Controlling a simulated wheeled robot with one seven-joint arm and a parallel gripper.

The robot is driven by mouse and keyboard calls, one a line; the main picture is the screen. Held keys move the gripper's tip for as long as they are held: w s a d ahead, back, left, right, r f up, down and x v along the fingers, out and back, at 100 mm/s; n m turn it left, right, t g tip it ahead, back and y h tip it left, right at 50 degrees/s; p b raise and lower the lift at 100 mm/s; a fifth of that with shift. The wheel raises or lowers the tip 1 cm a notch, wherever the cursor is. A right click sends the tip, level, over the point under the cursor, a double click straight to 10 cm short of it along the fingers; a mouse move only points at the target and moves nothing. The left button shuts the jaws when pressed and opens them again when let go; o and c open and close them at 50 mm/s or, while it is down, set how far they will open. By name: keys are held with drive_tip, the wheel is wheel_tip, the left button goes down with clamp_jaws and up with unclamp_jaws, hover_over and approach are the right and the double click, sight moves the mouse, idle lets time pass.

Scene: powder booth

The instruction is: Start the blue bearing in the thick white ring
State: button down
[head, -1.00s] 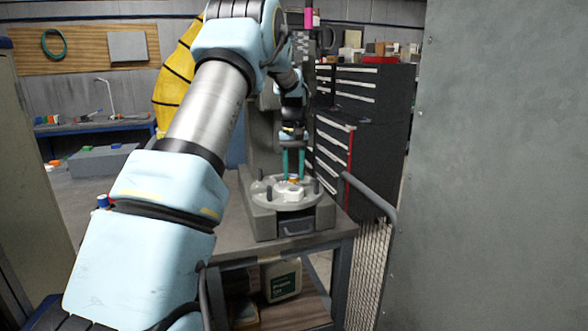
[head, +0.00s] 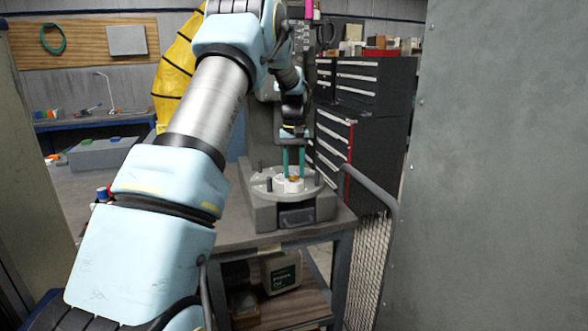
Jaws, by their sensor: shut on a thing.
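My gripper (head: 294,170) points straight down with its two green fingers over the round grey plate (head: 262,188) of the press. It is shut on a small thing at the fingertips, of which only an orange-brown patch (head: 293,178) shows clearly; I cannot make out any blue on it. The thick white ring (head: 289,186) sits on the plate right below the fingertips. The held thing is at the ring's top and overlaps it in the picture. I cannot tell whether it touches the ring or has entered its hole.
Dark posts (head: 317,181) stand on the plate around the ring. A dark drawer cabinet (head: 365,150), a curved rail (head: 372,187) and a large grey panel (head: 510,160) close off the right.

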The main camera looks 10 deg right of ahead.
drive_tip(key=shift+f, duration=0.5)
drive_tip(key=shift+c, duration=1.8)
unclamp_jaws()
